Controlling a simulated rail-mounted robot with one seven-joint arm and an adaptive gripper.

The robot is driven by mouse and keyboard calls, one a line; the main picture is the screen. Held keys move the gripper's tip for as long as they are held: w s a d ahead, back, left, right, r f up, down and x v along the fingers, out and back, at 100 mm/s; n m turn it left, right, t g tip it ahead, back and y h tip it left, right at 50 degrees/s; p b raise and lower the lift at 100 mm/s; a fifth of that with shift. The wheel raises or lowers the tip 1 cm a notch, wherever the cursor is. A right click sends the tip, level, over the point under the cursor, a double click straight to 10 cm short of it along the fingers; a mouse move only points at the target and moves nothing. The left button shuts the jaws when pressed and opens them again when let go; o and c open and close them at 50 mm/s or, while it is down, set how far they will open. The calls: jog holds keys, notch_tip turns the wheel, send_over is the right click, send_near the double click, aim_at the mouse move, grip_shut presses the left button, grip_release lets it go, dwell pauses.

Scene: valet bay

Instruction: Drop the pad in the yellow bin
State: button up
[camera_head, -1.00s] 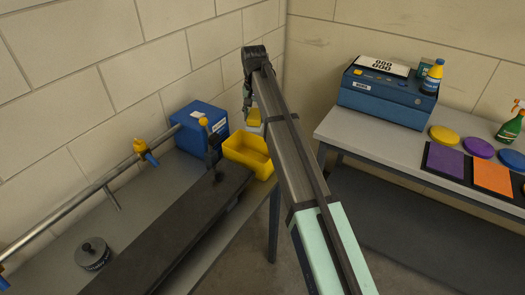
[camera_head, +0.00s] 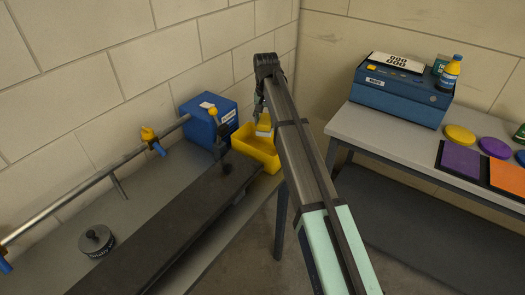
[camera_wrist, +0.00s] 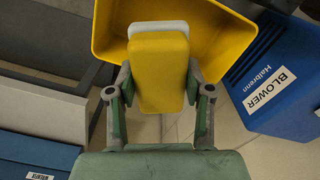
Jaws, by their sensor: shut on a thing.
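My gripper (camera_wrist: 160,100) is shut on the pad (camera_wrist: 160,75), a yellow block with a pale grey layer, its jaws on both sides of it. In the head view the pad (camera_head: 264,125) hangs from my gripper (camera_head: 261,112), small and partly hidden by my arm. The yellow bin (camera_head: 262,158) is an open tray at the far end of the left bench. In the head view the pad shows just above the bin's back rim. In the wrist view the bin (camera_wrist: 109,32) lies behind the pad, which overlaps its near wall. I cannot tell the gap between them.
A blue blower box (camera_head: 205,115) stands beside the bin, also large at right in the wrist view (camera_wrist: 275,85). A dark knobbed lever (camera_head: 217,135) rises near it. A rail (camera_head: 90,180) runs along the left wall. The right table (camera_head: 380,145) holds coloured discs and a blue machine.

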jog(key=o, duration=1.3)
jog(key=shift+r, duration=0.1)
notch_tip(320, 180, up, 12)
